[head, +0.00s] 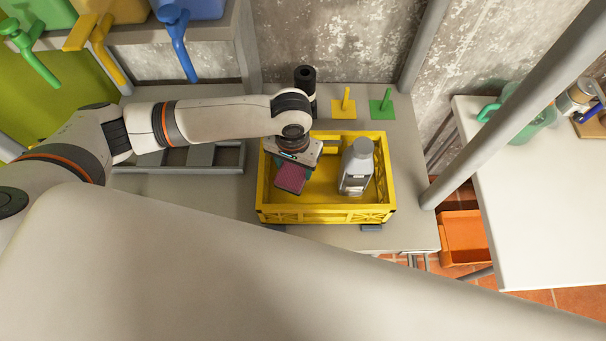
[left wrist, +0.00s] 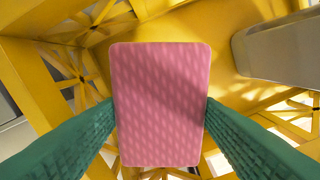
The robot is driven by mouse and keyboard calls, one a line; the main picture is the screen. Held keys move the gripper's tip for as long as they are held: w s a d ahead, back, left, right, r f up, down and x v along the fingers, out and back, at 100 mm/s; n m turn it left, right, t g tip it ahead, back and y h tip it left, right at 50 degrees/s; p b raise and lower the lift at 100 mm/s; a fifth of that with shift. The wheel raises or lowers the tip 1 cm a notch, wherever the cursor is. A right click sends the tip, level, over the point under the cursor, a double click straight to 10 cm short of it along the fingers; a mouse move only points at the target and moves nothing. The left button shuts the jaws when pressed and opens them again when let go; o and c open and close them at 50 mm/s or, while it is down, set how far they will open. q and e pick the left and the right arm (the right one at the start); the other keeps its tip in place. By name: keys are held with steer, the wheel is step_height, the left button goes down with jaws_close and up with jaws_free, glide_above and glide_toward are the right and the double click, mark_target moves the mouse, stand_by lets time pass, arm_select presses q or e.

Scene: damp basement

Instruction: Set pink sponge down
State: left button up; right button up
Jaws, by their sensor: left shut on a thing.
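The pink sponge (head: 290,178) is held by my left gripper (head: 292,168) over the left part of a yellow crate (head: 330,214). In the left wrist view the sponge (left wrist: 160,105) sits between my two green fingers (left wrist: 160,135), which touch its left and right sides. Yellow crate walls (left wrist: 40,75) surround it in that view. I cannot tell whether the sponge touches the crate floor. My right gripper is not in view.
A grey bottle (head: 357,168) stands in the crate's right part; it also shows in the left wrist view (left wrist: 280,48). A grey post (head: 490,110) rises at right.

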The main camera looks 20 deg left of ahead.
mark_target(294, 177)
arm_select(q)
step_height(294, 177, down, 5)
steer(key=shift+f, duration=0.25)
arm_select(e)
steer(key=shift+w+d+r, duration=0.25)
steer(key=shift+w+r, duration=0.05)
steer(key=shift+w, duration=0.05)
arm_select(q)
steer(key=shift+s+f, duration=0.1)
steer(key=shift+f, duration=0.05)
steer(key=o, duration=0.9)
steer(key=shift+o, duration=0.2)
step_height(294, 177, up, 12)
steer(key=shift+r, duration=0.2)
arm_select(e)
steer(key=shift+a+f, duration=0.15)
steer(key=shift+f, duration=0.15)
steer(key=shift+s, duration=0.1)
